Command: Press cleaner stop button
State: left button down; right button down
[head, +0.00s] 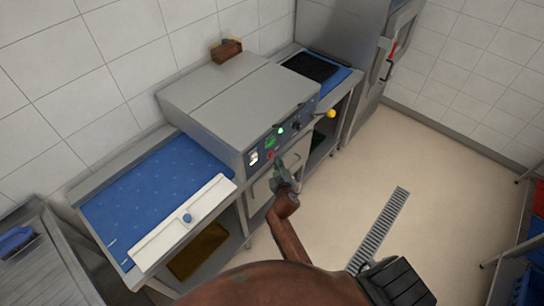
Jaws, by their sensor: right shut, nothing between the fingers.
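The cleaner (215,88) is a grey metal machine with a dark sloping control panel (263,146) on its front. A small red button (271,155) sits low on the panel; it looks like the stop button. My right gripper (277,164) is shut and empty, with its fingertips just below and very close to the red button. I cannot tell whether they touch it. A green button (281,131) sits higher on the panel, beside a green-lit mark. My left gripper is not in view.
A blue bed (150,195) with a white bar (183,222) extends left. The floor (430,170) with a drain grate (378,228) is open at right.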

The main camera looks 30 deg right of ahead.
jog(key=shift+w+a, duration=0.2)
jog(key=shift+w, duration=0.2)
jog(key=shift+w+a+b, duration=0.2)
jog(key=shift+w+b, duration=0.25)
jog(key=shift+w, duration=0.05)
dwell(0.8)
jog(key=shift+s, duration=0.1)
jog(key=shift+s+d+p, duration=0.35)
jog(key=shift+s+p, duration=0.05)
jog(key=shift+s, duration=0.4)
jog(key=shift+s+d+p, duration=0.3)
jog(key=shift+s, duration=0.5)
jog(key=shift+s+d+p, duration=0.35)
jog(key=shift+s, duration=0.4)
jog(key=shift+s+d+p, duration=0.3)
jog(key=shift+s, duration=0.5)
